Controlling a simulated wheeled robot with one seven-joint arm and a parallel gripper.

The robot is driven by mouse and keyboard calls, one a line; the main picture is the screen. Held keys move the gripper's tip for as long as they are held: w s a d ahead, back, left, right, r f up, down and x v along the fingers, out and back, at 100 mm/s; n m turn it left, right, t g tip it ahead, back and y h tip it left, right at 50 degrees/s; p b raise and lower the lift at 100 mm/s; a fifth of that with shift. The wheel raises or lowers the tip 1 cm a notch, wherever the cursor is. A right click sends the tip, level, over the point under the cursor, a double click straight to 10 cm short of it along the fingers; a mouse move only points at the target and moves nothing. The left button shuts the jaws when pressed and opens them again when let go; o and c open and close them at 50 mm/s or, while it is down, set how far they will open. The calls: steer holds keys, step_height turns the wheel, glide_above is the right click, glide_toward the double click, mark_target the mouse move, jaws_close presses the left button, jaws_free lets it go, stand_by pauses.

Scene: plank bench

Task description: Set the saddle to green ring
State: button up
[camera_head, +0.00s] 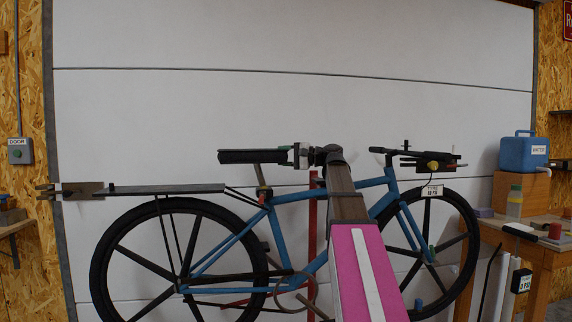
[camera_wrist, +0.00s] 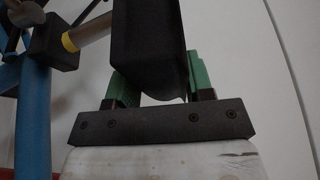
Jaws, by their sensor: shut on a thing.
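The black saddle (camera_head: 250,156) sits on top of the seat post (camera_head: 262,176) of a blue bicycle, roughly level. My gripper (camera_head: 288,155) reaches it from the right and is shut on its nose end. In the wrist view, the green fingers lie on both sides of the dark saddle (camera_wrist: 148,45). The post (camera_wrist: 95,27) carries a yellow ring (camera_wrist: 70,42) close to a black clamp (camera_wrist: 52,52) on the blue frame.
The bicycle's rear rack (camera_head: 165,188) extends left, and its handlebar (camera_head: 425,161) stands to the right with a tag below. A red stand (camera_head: 312,215) is behind the frame. At right, a wooden bench (camera_head: 530,245) holds a crate and a blue water container (camera_head: 524,153).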

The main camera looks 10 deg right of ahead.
steer(key=r, duration=0.1)
steer(key=a+r, duration=0.1)
steer(key=r, duration=0.1)
steer(key=shift+r, duration=0.3)
steer(key=o, duration=1.3)
steer(key=shift+d+f, duration=0.1)
steer(key=v, duration=1)
steer(key=shift+s+d, duration=0.1)
steer(key=shift+d, duration=0.25)
steer(key=shift+s, duration=0.1)
